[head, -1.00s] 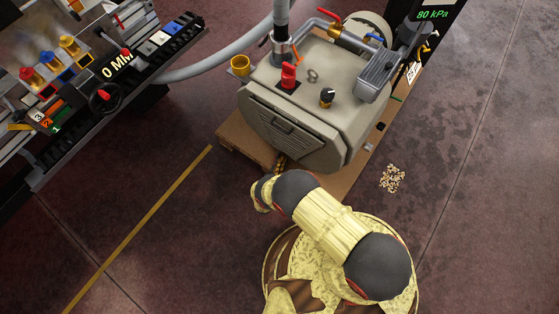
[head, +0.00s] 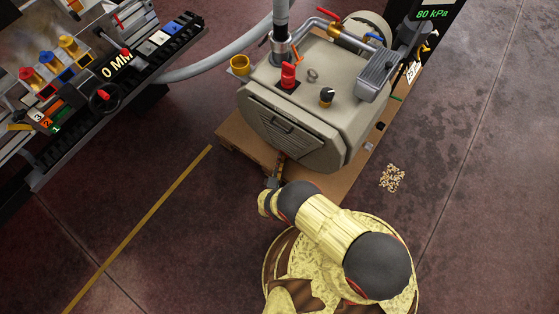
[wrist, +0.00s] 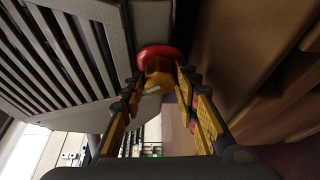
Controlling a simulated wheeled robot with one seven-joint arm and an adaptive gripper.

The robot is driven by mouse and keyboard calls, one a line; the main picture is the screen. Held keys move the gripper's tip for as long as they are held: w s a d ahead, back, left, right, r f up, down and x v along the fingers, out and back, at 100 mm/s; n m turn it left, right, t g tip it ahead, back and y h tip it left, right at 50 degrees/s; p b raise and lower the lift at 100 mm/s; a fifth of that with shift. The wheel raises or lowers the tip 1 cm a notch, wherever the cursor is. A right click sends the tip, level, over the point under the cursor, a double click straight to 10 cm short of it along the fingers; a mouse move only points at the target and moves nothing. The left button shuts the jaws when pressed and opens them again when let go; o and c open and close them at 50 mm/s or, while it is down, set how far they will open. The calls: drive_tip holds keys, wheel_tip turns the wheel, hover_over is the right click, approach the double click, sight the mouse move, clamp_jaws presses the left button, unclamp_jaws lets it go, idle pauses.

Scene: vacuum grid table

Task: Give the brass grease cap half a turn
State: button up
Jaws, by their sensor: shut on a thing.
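My gripper (head: 279,166) is at the low front of the beige pump (head: 300,125), in the head view. In the wrist view the yellow fingers of my gripper (wrist: 166,88) lie either side of a brass-coloured cap (wrist: 160,76) and are shut on it. I take it to be the grease cap. A pale mark shows on its near side. A red round part (wrist: 158,54) sits directly behind it, beside the slatted grey housing (wrist: 60,65). In the head view the cap cannot be made out.
A separate brass cup (head: 240,65) stands at the pump's left side. A red knob (head: 288,74) and a black knob (head: 326,96) are on its top. The pump rests on a wooden pallet (head: 235,138). A valve bench (head: 95,90) stands at left.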

drive_tip(key=o, duration=1.2)
drive_tip(key=shift+c, duration=0.2)
drive_tip(key=v, duration=1.2)
